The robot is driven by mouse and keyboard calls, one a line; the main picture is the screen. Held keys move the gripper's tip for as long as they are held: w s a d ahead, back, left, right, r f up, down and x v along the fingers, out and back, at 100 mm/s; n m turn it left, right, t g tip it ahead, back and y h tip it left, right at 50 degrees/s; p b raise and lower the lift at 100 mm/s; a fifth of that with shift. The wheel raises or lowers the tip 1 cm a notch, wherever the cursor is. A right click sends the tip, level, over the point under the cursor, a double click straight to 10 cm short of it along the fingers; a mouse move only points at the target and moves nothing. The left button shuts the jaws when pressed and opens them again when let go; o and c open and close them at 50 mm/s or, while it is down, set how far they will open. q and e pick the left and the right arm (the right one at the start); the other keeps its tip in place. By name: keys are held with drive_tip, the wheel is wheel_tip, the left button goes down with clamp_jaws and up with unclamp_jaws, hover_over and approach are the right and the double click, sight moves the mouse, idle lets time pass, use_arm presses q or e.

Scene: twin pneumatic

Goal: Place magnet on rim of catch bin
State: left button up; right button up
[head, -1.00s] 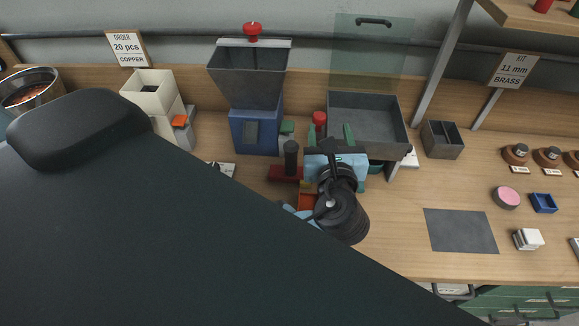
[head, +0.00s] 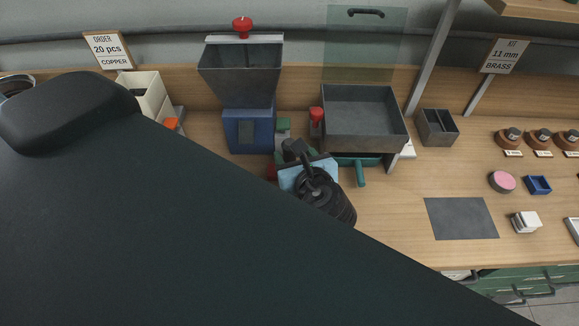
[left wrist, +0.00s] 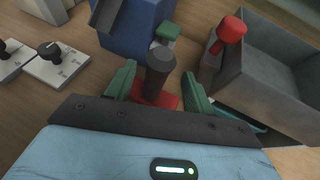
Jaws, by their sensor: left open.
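A dark upright cylinder on a flat red base, which looks like the magnet (left wrist: 158,74), stands on the bench in the left wrist view. My left gripper (left wrist: 159,80) is open, with one green finger on each side of the cylinder; I cannot tell whether they touch it. In the head view the gripper (head: 290,158) largely hides the red base. The catch bin, a grey open metal tray (head: 365,141), stands to the right of the gripper and also shows in the left wrist view (left wrist: 262,92). My right gripper is not in view.
A blue machine with a grey hopper (head: 240,75) stands behind and left of the gripper. A red knob (head: 316,116) stands at the bin's left edge, with a teal handle (head: 361,172) below the bin. A grey mat (head: 461,218) lies clear at right.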

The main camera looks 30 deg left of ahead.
use_arm(q)
drive_tip(key=shift+f+x, duration=0.1)
drive_tip(key=shift+x, duration=1.25)
drive_tip(key=shift+f+x, duration=0.15)
drive_tip(key=shift+x, duration=1.15)
drive_tip(key=shift+s, duration=0.15)
clamp_jaws()
